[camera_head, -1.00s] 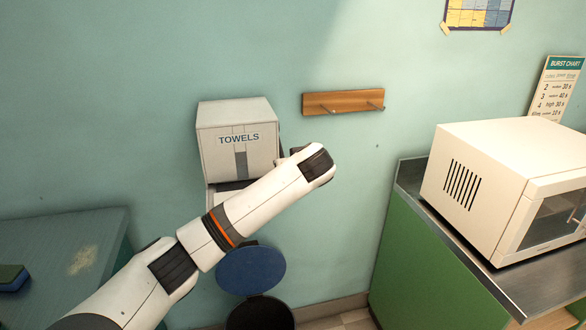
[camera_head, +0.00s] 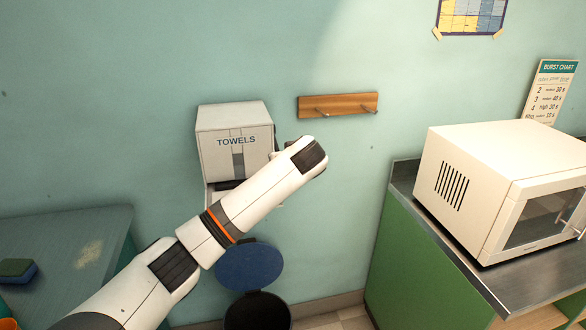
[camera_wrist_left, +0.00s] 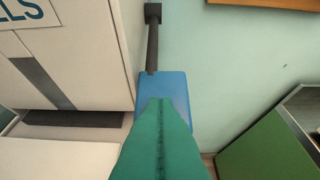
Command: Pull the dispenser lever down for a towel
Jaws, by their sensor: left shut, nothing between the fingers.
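The white towel dispenser (camera_head: 225,160), marked TOWELS, hangs on the wall. Its near edge also fills the left of the left wrist view (camera_wrist_left: 80,70). The dark lever (camera_wrist_left: 152,45) hangs from a square block beside the dispenser's right side. In the head view my left arm covers most of that side. My left gripper (camera_wrist_left: 160,104) shows as green fingers, shut and empty. In the head view the gripper is hidden behind the arm. My right gripper is not in view.
A bin (camera_head: 258,312) with a raised blue lid (camera_head: 250,266) stands below the dispenser. A hook rack (camera_head: 338,105) is on the wall to the right. A microwave (camera_head: 505,185) sits on the right counter. A table (camera_head: 60,245) is at left.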

